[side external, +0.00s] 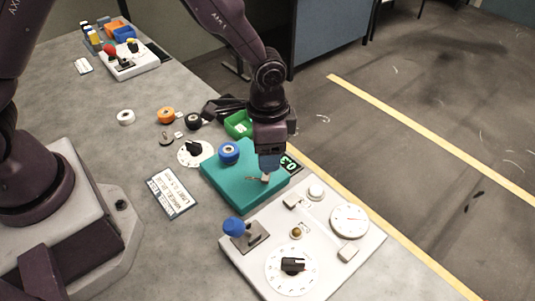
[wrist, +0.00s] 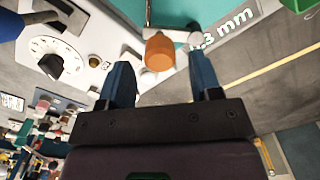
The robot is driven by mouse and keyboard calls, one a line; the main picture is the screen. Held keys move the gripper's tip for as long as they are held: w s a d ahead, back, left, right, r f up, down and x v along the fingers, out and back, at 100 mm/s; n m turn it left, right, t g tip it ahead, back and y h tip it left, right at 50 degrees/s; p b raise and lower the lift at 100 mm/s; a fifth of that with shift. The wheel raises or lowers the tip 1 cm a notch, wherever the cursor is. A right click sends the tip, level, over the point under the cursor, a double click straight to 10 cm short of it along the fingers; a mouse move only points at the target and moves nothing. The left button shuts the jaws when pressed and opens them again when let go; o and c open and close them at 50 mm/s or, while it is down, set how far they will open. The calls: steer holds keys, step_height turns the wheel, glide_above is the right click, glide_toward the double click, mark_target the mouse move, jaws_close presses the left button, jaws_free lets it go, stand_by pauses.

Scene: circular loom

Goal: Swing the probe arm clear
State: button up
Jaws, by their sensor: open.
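In the wrist view, the probe arm shows as a thin rod with an orange-brown knob (wrist: 160,52) at its end. The knob lies between the tips of my gripper (wrist: 158,62), whose two blue fingers are spread apart with gaps on both sides. In the side view, my gripper (side external: 268,165) is low over the right part of the teal block (side external: 225,185), close to the small probe arm (side external: 257,179). My fingers partly hide the arm there.
In front stands a white panel (side external: 262,222) with a blue-topped lever (side external: 234,226), dials and buttons. A green bin (side external: 238,124) is behind. A label card (side external: 171,192) lies on the table at left.

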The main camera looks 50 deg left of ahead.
step_height(320, 180, up, 11)
steer(key=shift+f, duration=0.2)
